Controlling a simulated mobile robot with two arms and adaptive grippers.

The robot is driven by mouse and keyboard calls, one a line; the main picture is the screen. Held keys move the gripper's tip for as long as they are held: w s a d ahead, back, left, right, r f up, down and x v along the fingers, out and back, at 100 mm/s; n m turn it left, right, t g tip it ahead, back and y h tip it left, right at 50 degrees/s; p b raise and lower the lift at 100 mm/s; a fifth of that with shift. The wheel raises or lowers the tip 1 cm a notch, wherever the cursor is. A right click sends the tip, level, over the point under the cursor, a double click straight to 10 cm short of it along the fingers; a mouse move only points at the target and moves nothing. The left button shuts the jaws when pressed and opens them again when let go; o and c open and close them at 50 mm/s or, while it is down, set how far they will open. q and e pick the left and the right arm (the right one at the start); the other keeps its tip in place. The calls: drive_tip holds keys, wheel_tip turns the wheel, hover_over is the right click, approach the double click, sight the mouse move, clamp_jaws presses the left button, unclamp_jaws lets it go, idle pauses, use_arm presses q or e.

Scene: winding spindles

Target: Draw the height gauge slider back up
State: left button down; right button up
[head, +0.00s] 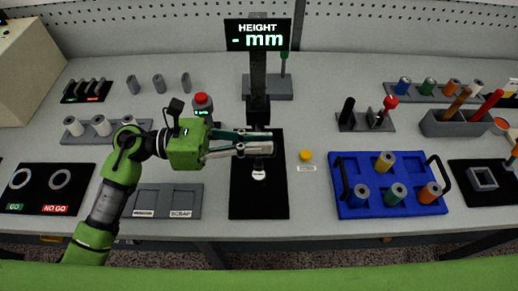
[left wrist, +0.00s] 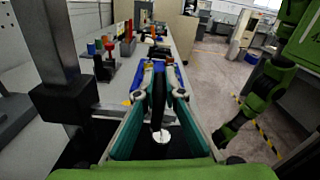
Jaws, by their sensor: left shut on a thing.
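The height gauge stands mid-bench. Its dark column (head: 258,72) rises from a black base (head: 258,203) to a display (head: 258,36) reading "- mm". The black slider (head: 258,108) sits low on the column in the head view. My left gripper (head: 268,141) comes in from the left, just below the slider body. Its fingers are closed on a dark upright part of the slider (left wrist: 158,95), seen between the fingers in the left wrist view. A white disc (head: 259,175) lies on the base below the fingers, and space shows between them. My right gripper is not seen.
A blue tray (head: 345,206) with coloured spools stands to the right of a yellow button (head: 305,155). A red-topped device (head: 202,104) stands behind my left gripper. Grey sorting bins (head: 168,201) lie front left. A small stand with a green-handled tool (head: 283,65) stands behind the column.

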use_arm(q)
wheel_tip(320, 180, up, 12)
drive_tip(key=p, duration=0.6)
drive_tip(key=shift+r, duration=0.25)
idle(0.8)
drive_tip(key=shift+w, duration=0.1)
drive_tip(key=c, duration=2.1)
unclamp_jaws()
drive_tip(key=shift+r, duration=0.1)
drive_tip(key=shift+c, duration=0.2)
drive_tip(key=shift+a+f, duration=0.1)
drive_tip(key=shift+f, duration=0.1)
drive_tip(key=a+b, duration=0.4)
drive_tip(key=a, duration=0.3)
drive_tip(key=shift+b, duration=0.4)
